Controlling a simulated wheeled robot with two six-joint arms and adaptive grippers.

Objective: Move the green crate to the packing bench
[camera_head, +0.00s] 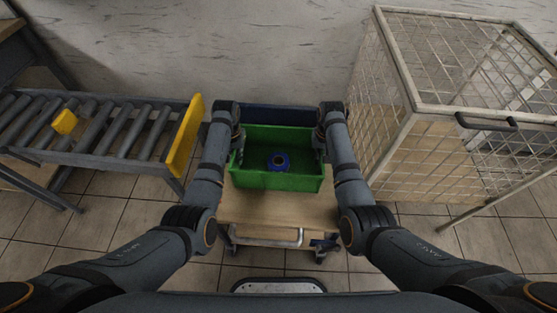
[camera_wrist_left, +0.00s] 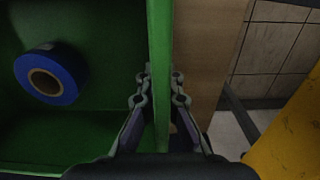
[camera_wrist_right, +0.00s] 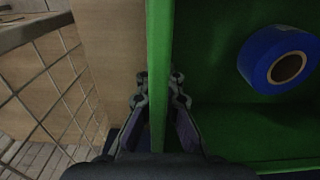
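The green crate (camera_head: 275,181) stands upright on a wooden-topped cart in the middle of the head view. A blue roll (camera_head: 279,161) with a pale core lies inside it. My left gripper (camera_head: 237,150) is at the crate's left wall. In the left wrist view its fingers (camera_wrist_left: 160,88) close on both sides of that wall. My right gripper (camera_head: 319,148) is at the right wall. In the right wrist view its fingers (camera_wrist_right: 159,88) pinch that wall from both sides. I cannot tell for certain which surface is the packing bench.
The wooden-topped cart (camera_head: 275,208) has bare room in front of the crate. A roller conveyor (camera_head: 100,130) with a yellow end plate (camera_head: 184,138) is close on the left. A wire mesh cage (camera_head: 440,165) is close on the right. A wall is behind.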

